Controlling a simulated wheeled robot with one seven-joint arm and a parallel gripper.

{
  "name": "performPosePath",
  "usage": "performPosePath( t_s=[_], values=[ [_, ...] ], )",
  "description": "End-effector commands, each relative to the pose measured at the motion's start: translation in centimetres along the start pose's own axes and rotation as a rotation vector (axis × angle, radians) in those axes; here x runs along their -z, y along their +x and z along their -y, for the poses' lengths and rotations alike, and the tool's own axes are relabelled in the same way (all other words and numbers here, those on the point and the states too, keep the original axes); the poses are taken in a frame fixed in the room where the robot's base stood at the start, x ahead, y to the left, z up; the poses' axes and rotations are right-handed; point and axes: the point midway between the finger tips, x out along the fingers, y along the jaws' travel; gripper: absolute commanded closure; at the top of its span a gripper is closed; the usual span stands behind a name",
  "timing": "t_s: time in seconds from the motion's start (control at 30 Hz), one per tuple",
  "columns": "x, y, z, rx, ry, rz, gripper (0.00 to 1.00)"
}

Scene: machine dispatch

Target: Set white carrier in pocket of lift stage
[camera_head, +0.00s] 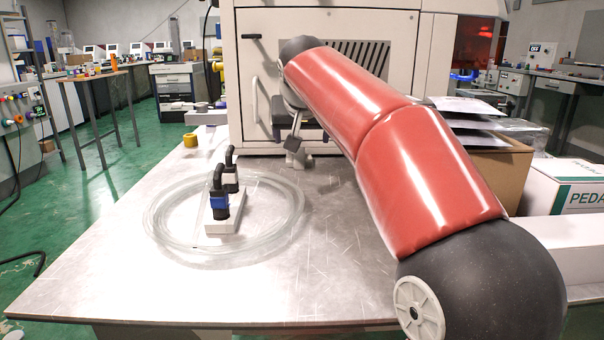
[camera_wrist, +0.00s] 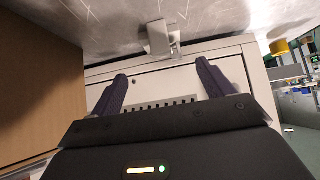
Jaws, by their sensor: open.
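My gripper (camera_wrist: 161,84) shows in the wrist view with its two dark fingers spread apart and nothing between them. In the head view my red arm hides most of it, near the front of the pale machine (camera_head: 252,100). A small grey metal bracket or block (camera_wrist: 158,38) stands on the table beyond the fingertips in the wrist view. It also shows in the head view (camera_head: 298,157), just below the arm's far end. I cannot tell whether it belongs to the lift stage. I cannot pick out the white carrier or the stage's pocket for certain in either view.
On the metal table (camera_head: 110,255), a white block with dark plugs (camera_head: 222,227) lies within a coil of clear tubing (camera_head: 160,232). A yellow cup (camera_head: 190,140) stands at the far left edge. The table's front left is clear.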

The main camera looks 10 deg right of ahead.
Motion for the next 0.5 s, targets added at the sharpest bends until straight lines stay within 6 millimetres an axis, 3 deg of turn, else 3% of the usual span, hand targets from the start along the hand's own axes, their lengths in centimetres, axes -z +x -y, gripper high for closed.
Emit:
performPosePath(
  t_s=[0.37,0.5],
  values=[
    [-0.2,3.7,0.2,0.000,0.000,-0.002,0.20],
    [-0.5,5.9,0.6,0.000,0.000,0.000,0.20]
  ],
)
